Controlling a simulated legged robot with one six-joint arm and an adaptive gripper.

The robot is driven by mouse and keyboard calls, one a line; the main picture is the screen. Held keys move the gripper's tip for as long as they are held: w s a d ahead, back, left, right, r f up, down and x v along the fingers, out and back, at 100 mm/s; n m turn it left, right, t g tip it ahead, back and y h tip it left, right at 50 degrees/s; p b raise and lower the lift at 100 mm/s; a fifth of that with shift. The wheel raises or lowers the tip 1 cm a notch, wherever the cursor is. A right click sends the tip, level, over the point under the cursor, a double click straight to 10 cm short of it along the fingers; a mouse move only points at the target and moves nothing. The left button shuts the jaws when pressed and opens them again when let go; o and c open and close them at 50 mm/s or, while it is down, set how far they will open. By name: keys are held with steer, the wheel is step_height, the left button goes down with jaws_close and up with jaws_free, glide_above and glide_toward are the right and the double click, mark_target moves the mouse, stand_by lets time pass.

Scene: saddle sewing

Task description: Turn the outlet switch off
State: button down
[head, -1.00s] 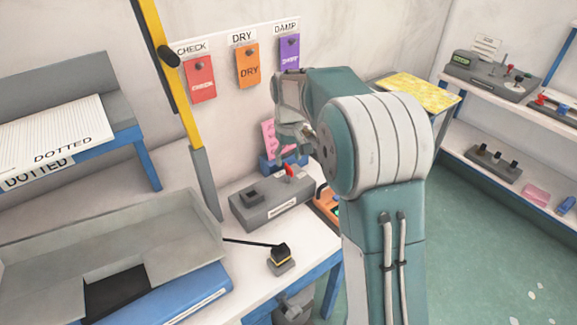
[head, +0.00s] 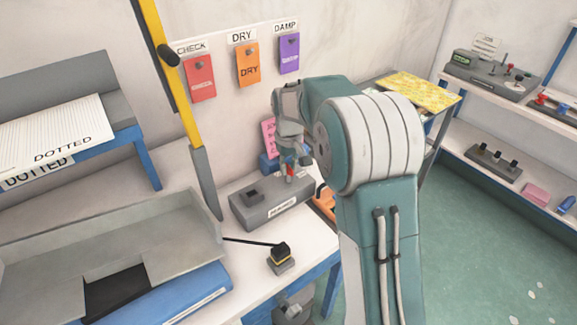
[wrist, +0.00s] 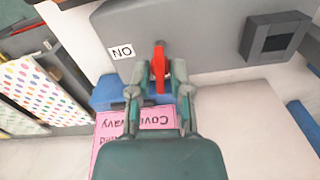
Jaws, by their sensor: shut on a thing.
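The grey outlet box (head: 262,207) stands on the white table in the head view, with a dark socket at its left. Its red switch lever (wrist: 159,62) shows in the wrist view beside an upside-down "ON" label (wrist: 121,52). My gripper (wrist: 161,80) has its two fingers around the red lever, shut on it. In the head view my gripper (head: 291,165) reaches down to the right end of the box and partly hides the lever. The dark socket (wrist: 276,38) shows at the right in the wrist view.
A pink card (wrist: 133,128) in a blue holder (wrist: 105,92) stands close behind the box. A black-topped block (head: 281,257) with a thin rod sits in front. A yellow-and-grey lever arm (head: 188,110) rises at the left. An orange object (head: 324,203) lies right of the box.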

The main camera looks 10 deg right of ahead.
mark_target(288, 166)
steer(key=shift+f+n, duration=0.1)
steer(key=shift+n, duration=0.9)
steer(key=c, duration=0.6)
jaws_free()
steer(key=shift+o, duration=0.2)
step_height(288, 166, up, 12)
steer(key=shift+a, duration=0.1)
